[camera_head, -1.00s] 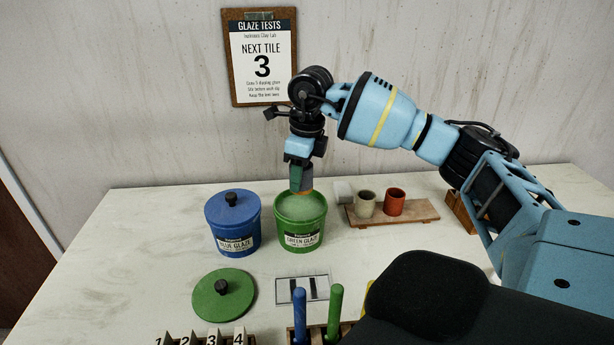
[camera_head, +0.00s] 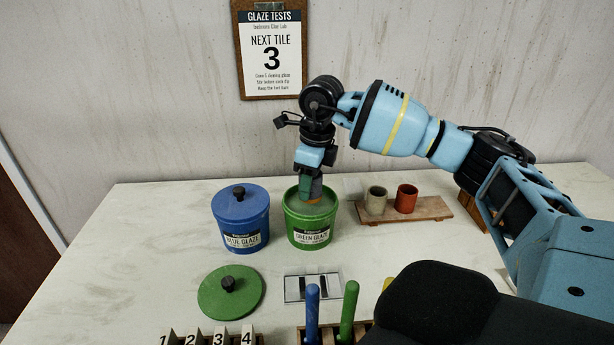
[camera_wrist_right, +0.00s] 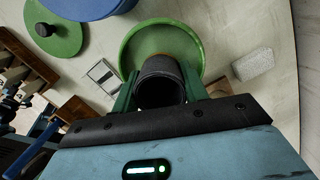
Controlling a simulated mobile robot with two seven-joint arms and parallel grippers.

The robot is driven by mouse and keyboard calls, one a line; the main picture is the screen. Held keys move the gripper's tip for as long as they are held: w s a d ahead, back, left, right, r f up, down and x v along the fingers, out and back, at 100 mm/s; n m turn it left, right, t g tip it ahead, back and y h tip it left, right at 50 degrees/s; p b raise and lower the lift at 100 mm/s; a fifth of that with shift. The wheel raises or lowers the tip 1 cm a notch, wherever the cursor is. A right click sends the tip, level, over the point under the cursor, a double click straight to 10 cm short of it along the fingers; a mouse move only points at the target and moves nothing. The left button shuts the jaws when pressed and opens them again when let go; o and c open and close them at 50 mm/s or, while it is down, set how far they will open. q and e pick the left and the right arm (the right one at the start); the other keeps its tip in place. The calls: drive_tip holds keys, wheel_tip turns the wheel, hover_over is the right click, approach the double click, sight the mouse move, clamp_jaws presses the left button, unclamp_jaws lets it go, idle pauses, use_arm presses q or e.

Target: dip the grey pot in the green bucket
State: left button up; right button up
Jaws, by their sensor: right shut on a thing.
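The green bucket (camera_head: 311,230) stands open on the table, labelled green glaze. My right gripper (camera_head: 308,192) points down over its mouth and is shut on the grey pot (camera_head: 317,188). The pot's lower end, with an orange-brown base, is at or just inside the bucket's rim; whether it touches glaze I cannot tell. In the right wrist view the dark grey pot (camera_wrist_right: 160,82) sits between the green fingers, its open top toward the camera, with the bucket's rim (camera_wrist_right: 128,48) around and behind it. My left gripper is out of view.
A lidded blue bucket (camera_head: 240,222) stands close left. A green lid (camera_head: 231,292) lies in front. A wooden board (camera_head: 432,209) with a beige cup (camera_head: 376,201) and a red cup (camera_head: 406,198) is right. Blue and green handles (camera_head: 349,310) stand upright at the front.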

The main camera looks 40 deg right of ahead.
sight(309, 201)
drive_tip(key=shift+f+b, duration=0.7)
drive_tip(key=shift+f, duration=1.5)
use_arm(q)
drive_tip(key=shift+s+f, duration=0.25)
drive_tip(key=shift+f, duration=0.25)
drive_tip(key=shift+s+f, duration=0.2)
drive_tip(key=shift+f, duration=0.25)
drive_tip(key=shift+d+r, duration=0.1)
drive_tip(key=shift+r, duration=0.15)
use_arm(e)
drive_tip(key=shift+f, duration=0.35)
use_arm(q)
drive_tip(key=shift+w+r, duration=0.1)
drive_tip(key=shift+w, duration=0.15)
use_arm(e)
drive_tip(key=shift+f, duration=0.1)
use_arm(q)
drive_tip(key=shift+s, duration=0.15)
drive_tip(key=shift+p, duration=0.3)
